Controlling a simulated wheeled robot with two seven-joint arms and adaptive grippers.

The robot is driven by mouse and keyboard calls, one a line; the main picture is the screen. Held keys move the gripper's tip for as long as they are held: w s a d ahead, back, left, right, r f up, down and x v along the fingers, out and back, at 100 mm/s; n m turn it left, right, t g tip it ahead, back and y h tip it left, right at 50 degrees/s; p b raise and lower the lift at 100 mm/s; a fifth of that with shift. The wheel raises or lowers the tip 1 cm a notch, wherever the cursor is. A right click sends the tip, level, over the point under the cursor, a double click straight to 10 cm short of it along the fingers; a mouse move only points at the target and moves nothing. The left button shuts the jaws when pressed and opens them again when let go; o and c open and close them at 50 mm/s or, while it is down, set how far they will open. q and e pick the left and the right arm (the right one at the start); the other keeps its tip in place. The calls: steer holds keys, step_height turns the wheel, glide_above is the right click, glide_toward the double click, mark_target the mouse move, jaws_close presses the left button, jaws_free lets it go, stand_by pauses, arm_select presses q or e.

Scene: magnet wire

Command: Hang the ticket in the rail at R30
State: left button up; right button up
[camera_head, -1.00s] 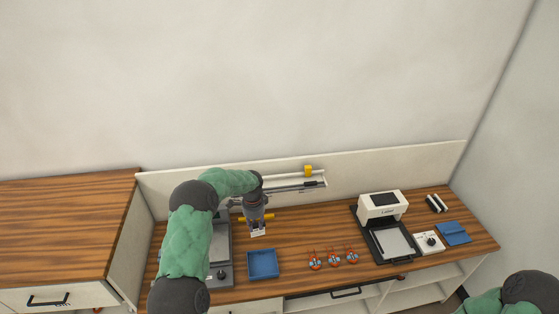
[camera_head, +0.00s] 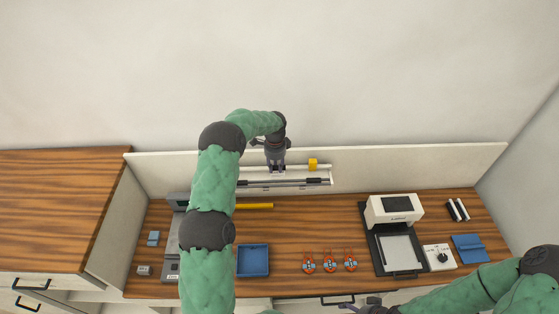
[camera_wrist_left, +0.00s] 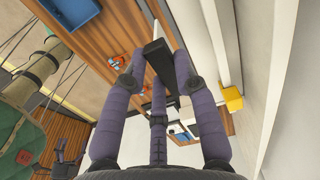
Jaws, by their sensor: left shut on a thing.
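The rail (camera_head: 312,182) is a pale ledge with a dark strip along the back panel. My left gripper (camera_head: 276,170) is at the rail, left of a yellow block (camera_head: 313,164). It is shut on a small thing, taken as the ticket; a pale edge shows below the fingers. In the left wrist view a dark flat piece (camera_wrist_left: 160,62) sits between the fingers; its face is hidden. I cannot tell whether it touches the rail. The R30 mark is not readable. My right gripper (camera_head: 362,307) is partly in view at the bottom edge, its jaws unclear.
A blue tray (camera_head: 253,260), several orange-and-grey parts (camera_head: 330,264), and a white device (camera_head: 394,209) on a black base stand on the wooden counter. A yellow bar (camera_head: 254,206) lies behind the tray. The counter between tray and device is clear behind the parts.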

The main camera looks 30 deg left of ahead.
arm_select(q)
steer(key=shift+f, duration=0.6)
step_height(320, 180, down, 8)
steer(key=b, duration=0.3)
steer(key=shift+r, duration=0.2)
steer(key=shift+f+b, duration=0.3)
steer(key=shift+b, duration=0.25)
stand_by(0.8)
steer(key=o, duration=1)
steer(key=shift+r+p, duration=1.4)
steer(key=shift+r, duration=2.65)
steer(key=shift+f, duration=0.1)
